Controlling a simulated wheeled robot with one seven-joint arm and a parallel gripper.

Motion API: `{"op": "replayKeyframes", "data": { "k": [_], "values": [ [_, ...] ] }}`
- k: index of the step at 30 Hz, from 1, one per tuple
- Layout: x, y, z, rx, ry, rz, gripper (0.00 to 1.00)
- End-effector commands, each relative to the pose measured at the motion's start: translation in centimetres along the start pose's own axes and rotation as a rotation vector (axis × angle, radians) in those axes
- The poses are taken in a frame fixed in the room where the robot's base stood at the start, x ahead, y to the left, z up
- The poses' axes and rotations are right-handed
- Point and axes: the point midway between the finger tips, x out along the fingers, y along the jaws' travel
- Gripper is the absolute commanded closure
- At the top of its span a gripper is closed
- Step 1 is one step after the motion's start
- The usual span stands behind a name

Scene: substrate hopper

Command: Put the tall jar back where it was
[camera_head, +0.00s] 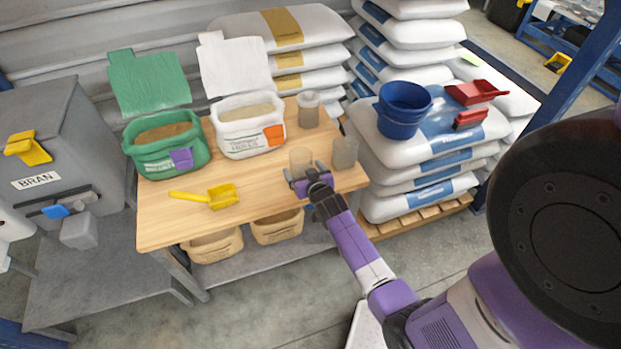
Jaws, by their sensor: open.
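Three clear jars stand on the right part of the wooden table (255,197). One jar (301,158) is at my gripper (304,175), which is open with its fingers near the jar's sides; its lower part is hidden by the gripper. A second jar (345,153) stands just to the right of it, apart from the gripper. A third jar (308,111), with greyish contents, stands farther back. I cannot tell for sure which of them is the tall jar. Whether the fingers touch the near jar is too small to tell.
An open green bag (165,160), an open white bag (245,143) and a yellow scoop (212,196) are on the table. A grey BRAN hopper (60,150) stands left. Blue buckets (403,110) and red scoops (474,93) lie on stacked sacks (425,173) at right.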

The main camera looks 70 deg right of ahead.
Motion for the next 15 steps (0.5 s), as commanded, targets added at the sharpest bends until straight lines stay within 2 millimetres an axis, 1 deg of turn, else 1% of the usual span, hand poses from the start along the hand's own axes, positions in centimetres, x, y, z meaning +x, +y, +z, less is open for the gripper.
{"op": "replayKeyframes", "data": {
  "k": [1, 3, 9, 12, 15],
  "values": [
    [-1.1, 0.0, 0.1, 0.0, -0.002, 0.0, 0.12],
    [-2.6, 0.0, 0.1, 0.0, 0.0, 0.0, 0.12],
    [-6.4, 0.0, 0.1, 0.0, -0.001, 0.0, 0.12],
    [-7.8, 0.1, 0.1, 0.0, -0.001, 0.001, 0.12],
    [-8.7, 0.1, 0.1, 0.0, -0.001, 0.001, 0.12]
  ]
}}
